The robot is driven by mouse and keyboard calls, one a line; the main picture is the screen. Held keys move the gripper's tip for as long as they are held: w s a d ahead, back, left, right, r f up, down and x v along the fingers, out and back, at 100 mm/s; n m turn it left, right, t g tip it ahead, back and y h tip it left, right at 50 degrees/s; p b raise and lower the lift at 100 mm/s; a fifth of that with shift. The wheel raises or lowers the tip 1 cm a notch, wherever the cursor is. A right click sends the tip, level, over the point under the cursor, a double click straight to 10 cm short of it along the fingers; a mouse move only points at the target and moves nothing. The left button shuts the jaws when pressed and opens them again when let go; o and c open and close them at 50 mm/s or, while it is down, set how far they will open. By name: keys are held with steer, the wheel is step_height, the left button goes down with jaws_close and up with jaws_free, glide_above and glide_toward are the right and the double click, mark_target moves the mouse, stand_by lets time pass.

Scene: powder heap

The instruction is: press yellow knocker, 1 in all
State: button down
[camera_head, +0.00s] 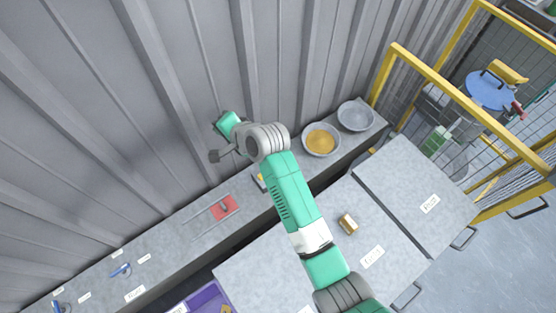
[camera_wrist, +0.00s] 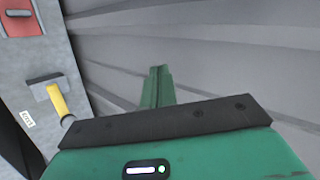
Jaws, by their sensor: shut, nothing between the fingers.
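A yellow-handled piece with a grey block-like end, which looks like the yellow knocker (camera_wrist: 59,101), lies on the grey shelf at the left of the wrist view. In the head view only a small yellow bit of it (camera_head: 260,182) shows beside my arm, which hides the rest. My gripper (camera_wrist: 158,86) is shut and empty in the wrist view, pointing at the ribbed grey wall. The knocker is to its left, clear of the fingers. In the head view my gripper (camera_head: 228,122) is by the wall, above and left of the knocker.
A red plate (camera_head: 231,203) with a grey tool lies on the shelf (camera_head: 190,232) left of the knocker. A bowl of yellow powder (camera_head: 321,139) and a grey bowl (camera_head: 355,115) stand right. A small brown block (camera_head: 347,223) lies on the front counter. Yellow rails (camera_head: 450,87) stand right.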

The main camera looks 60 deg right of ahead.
steer(key=s+d+f+m+g, duration=0.1)
steer(key=s+d+f+m, duration=0.9)
steer(key=s+f, duration=0.3)
steer(key=shift+s+d+f+g, duration=0.15)
steer(key=shift+d+f+g, duration=0.25)
steer(key=shift+d, duration=0.15)
step_height(320, 180, down, 8)
steer(key=b, duration=0.8)
steer(key=shift+d+f, duration=0.15)
steer(key=shift+s+f+b, duration=0.1)
steer(key=shift+f+b, duration=0.1)
steer(key=shift+b, duration=0.1)
steer(key=shift+f, duration=0.45)
